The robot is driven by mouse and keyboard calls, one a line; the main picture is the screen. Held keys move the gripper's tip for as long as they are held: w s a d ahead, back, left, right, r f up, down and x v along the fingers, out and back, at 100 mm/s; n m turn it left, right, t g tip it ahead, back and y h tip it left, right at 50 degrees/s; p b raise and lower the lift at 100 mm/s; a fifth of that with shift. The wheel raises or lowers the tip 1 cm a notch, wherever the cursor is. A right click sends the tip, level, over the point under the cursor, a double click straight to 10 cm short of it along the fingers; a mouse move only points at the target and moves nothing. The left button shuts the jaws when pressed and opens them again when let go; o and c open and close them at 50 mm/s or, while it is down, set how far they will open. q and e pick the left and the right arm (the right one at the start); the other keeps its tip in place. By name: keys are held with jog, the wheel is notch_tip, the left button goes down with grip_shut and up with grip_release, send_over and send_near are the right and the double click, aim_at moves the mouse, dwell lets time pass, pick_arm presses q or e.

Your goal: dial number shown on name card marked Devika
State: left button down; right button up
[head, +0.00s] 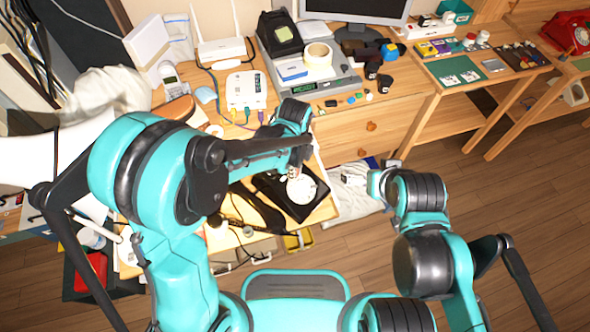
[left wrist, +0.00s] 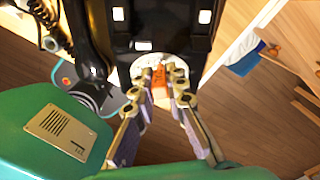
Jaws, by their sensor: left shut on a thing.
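A black dial phone (head: 283,200) with a round white dial (head: 302,190) sits at the front of the desk, below my left arm. My left gripper (head: 297,168) is over the dial's far edge; touch cannot be told from the head view. In the left wrist view its fingers stand around a small orange piece (left wrist: 159,78), in front of a white round surface (left wrist: 148,62). The fingers are shut on this piece as far as I can tell. White cards (head: 450,80) lie on the right-hand table; their writing is too small to read, so Devika's cannot be told apart.
A red phone (head: 570,33) stands at the far right and a white cordless phone (head: 172,82) at the back left. A white router (head: 246,90) with cables and a grey device (head: 330,86) crowd the desk's back.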

pick_arm(q)
jog(key=shift+w+a+f+b, duration=0.1)
jog(key=shift+f+b, duration=0.2)
jog(key=shift+f, duration=0.05)
jog(key=shift+w, duration=0.1)
dwell(0.4)
jog(key=shift+w+d, duration=0.3)
jog(key=shift+d, duration=0.2)
jog(key=shift+w+d+f, duration=0.15)
jog(key=shift+w+d, duration=0.05)
jog(key=shift+d, duration=0.4)
jog(key=shift+d, duration=0.1)
